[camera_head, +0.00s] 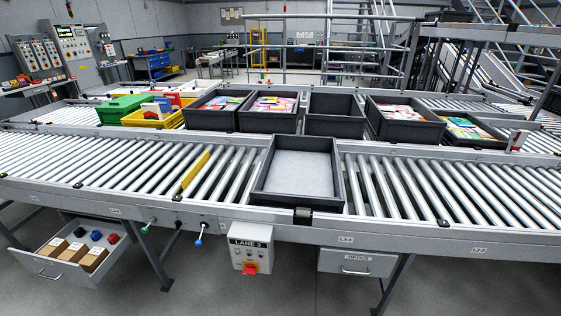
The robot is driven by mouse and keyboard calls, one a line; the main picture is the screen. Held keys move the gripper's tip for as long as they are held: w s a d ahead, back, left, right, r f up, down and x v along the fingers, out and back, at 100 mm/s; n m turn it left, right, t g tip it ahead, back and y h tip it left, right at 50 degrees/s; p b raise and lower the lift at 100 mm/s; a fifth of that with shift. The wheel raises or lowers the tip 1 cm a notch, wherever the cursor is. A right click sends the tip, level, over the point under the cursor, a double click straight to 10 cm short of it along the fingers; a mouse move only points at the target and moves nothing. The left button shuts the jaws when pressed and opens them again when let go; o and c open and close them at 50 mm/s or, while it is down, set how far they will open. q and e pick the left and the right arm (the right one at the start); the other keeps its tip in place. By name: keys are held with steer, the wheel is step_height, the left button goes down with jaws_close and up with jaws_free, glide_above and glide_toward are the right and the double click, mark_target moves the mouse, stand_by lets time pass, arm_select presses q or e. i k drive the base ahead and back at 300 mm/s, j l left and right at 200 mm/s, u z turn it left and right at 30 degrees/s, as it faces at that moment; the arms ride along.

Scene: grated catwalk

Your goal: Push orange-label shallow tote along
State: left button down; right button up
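A dark grey shallow tote (259,193) sits on the near roller conveyor (105,165), a little right of the middle. It looks empty, with a pale grey floor. Another low dark tote (476,142) with colourful printed items stands on the far conveyor at the right; no orange label is clear there either. Neither of my grippers is in view.
A yellow bar (196,169) lies across the near rollers left of the shallow tote. Rollers to its right are clear.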

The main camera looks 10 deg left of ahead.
mark_target(300, 174)
steer(key=i+j+z, duration=0.2)
steer(key=i, duration=0.25)
steer(key=i+j+z, duration=0.2)
steer(key=i, duration=0.25)
